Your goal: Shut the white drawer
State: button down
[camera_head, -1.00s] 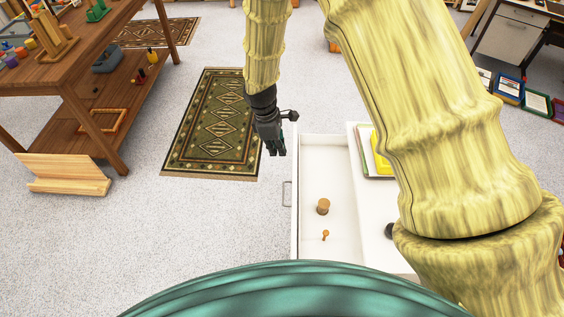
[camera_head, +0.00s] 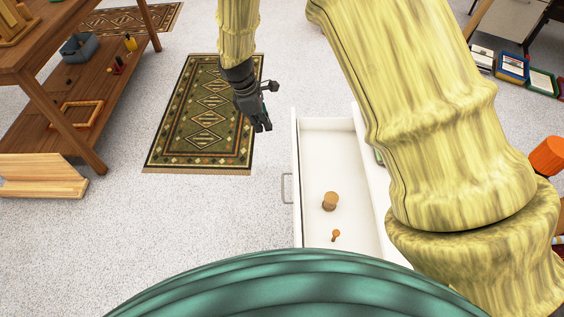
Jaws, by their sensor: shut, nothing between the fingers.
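The white drawer (camera_head: 363,217) stands open in the middle of the view, pulled out toward the left from a white cabinet that my arm mostly covers. Its front panel faces left and carries a grey handle (camera_head: 286,188). Inside lie a brown cork-like piece (camera_head: 330,201) and a small orange peg-like piece (camera_head: 336,235). My gripper (camera_head: 262,127) is dark, shut and empty. It appears left of the drawer's far front corner in the picture, apart from the handle. Its height relative to the drawer is hard to tell.
A green patterned rug (camera_head: 205,113) lies on the floor behind my gripper. A wooden table with a lower shelf (camera_head: 75,110) stands at the left, with a wooden stand (camera_head: 40,177) below it. Bare floor (camera_head: 200,210) lies left of the drawer. Framed prints (camera_head: 512,68) lie at the upper right.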

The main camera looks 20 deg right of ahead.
jog(key=d+b+x, duration=0.2)
jog(key=b+x, duration=0.2)
jog(key=x, duration=1.3)
jog(key=shift+d, duration=0.2)
jog(key=shift+s+r, duration=0.1)
